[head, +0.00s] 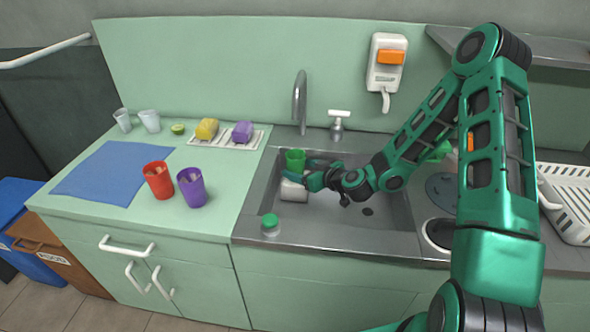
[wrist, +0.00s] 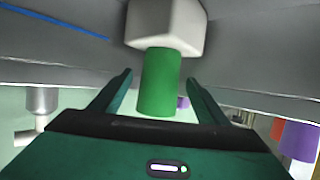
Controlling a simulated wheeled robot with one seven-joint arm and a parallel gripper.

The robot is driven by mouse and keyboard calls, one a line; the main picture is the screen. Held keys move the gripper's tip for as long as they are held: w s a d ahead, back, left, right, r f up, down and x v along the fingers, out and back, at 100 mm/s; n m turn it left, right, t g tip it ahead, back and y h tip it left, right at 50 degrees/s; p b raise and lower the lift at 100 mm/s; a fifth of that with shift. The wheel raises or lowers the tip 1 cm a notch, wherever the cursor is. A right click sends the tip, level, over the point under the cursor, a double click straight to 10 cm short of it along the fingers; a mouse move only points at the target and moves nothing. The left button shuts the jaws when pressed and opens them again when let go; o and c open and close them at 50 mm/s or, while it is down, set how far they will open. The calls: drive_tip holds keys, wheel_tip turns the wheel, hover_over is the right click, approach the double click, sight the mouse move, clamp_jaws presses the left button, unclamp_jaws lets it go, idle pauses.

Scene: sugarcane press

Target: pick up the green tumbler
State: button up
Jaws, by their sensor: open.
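The green tumbler (head: 295,158) is at the left side of the sink in the head view, with my gripper (head: 298,171) right at it and hiding its lower part. In the wrist view the tumbler (wrist: 160,85) lies between the two spread fingers of my gripper (wrist: 159,78), with a visible gap on each side. My gripper is open and empty. A white block (head: 293,191) is just below the fingers. In the wrist view one end of the tumbler meets this block (wrist: 166,27), so the tumbler seems to stand on it.
The steel sink (head: 340,237) surrounds the block, with a tap (head: 300,100) behind. A green-capped jar (head: 270,225) stands on the front rim. Red (head: 158,180) and purple (head: 193,187) tumblers stand on the left counter. A sponge tray (head: 222,141) lies behind them.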

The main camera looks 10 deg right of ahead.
sight(295, 167)
drive_tip(key=x, duration=0.3)
drive_tip(key=shift+w+a, duration=0.1)
drive_tip(key=shift+a, duration=0.05)
drive_tip(key=c, duration=1.3)
